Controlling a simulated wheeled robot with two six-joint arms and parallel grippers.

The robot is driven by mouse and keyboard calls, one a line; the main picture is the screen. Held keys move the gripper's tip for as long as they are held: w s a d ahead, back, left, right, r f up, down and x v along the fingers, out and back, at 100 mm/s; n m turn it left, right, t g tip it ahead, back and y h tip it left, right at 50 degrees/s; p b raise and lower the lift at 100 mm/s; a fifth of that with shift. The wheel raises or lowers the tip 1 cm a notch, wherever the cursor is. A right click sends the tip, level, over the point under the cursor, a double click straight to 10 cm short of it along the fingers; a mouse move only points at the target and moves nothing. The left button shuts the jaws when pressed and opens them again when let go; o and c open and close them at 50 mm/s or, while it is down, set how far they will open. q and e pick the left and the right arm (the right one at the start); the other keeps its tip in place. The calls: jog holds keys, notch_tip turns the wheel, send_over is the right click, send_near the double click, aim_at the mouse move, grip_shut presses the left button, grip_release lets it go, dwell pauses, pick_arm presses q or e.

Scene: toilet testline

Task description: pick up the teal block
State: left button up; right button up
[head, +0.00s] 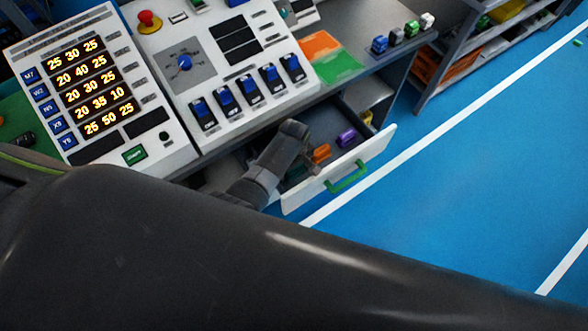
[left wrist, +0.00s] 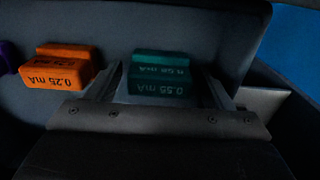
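The teal block (left wrist: 160,76), marked 0.55 mA, lies in the open drawer (head: 362,157) and shows in the left wrist view between the two fingers of my left gripper (left wrist: 161,84). The fingers stand apart, one on each side of the block, with a dark gap on at least the left side. In the head view my left gripper (head: 311,172) reaches down into the drawer, and I cannot make out the teal block there. My right gripper is not in view.
An orange block (left wrist: 64,68), marked 0.25 mA, lies left of the teal one. A purple block (head: 346,137) lies farther along the drawer. The drawer front has a green handle (head: 347,178). A control panel (head: 222,62) stands above.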

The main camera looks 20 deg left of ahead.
pick_arm(q)
jog(key=c, duration=1)
jog(key=shift+o, duration=0.2)
